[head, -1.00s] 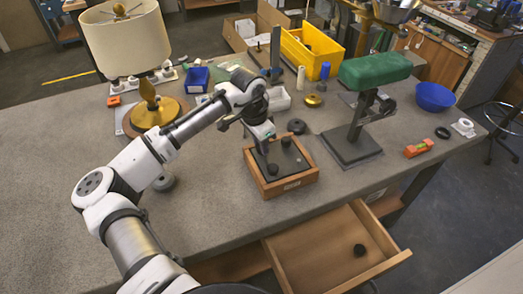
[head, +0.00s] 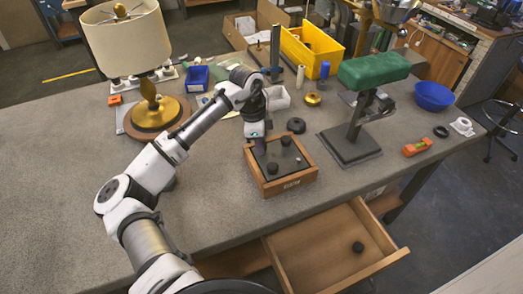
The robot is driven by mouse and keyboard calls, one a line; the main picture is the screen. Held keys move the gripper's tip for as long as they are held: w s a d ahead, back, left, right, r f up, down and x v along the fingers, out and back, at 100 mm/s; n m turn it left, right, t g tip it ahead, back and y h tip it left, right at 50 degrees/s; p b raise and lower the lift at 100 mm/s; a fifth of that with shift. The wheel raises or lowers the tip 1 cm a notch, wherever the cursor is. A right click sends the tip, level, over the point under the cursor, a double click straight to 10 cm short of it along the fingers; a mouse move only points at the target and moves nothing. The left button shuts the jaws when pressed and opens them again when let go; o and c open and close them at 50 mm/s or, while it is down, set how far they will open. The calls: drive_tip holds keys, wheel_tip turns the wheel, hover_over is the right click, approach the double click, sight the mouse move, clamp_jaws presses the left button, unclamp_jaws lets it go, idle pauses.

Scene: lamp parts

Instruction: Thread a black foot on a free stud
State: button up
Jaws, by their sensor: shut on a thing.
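A wooden box (head: 249,178) with a dark top plate (head: 291,171) stands near the front edge of the bench. One black foot (head: 272,168) sits at the plate's front left and another (head: 286,141) at its back right. My gripper (head: 260,146) points down over the plate's back left corner. It is shut on a small dark thing, apparently a black foot, mostly hidden by the fingers. Whether that touches the plate or a stud I cannot tell. Another black foot (head: 358,247) lies in the open drawer (head: 318,262) below the bench.
A black round part (head: 296,125) lies just behind the box. A green-topped stand (head: 352,150) rises to the right. A lamp with a cream shade (head: 127,42) stands at the left. A yellow bin (head: 312,52) and a blue bowl (head: 434,96) are farther back. The bench's left front is clear.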

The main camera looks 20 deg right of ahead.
drive_tip(key=shift+s+f, duration=0.15)
drive_tip(key=shift+f, duration=0.2)
drive_tip(key=m, duration=0.4)
drive_tip(key=shift+g, duration=0.4)
drive_tip(key=m, duration=0.3)
drive_tip(key=shift+y, duration=0.4)
drive_tip(key=m, duration=0.2)
drive_tip(key=m+b, duration=0.1)
drive_tip(key=m, duration=0.1)
drive_tip(key=shift+d+f+y, duration=0.1)
drive_tip(key=shift+f+y, duration=0.1)
drive_tip(key=shift+y, duration=0.1)
drive_tip(key=shift+r+m+b, duration=0.1)
drive_tip(key=shift+m+b, duration=0.35)
drive_tip(key=shift+m, duration=0.95)
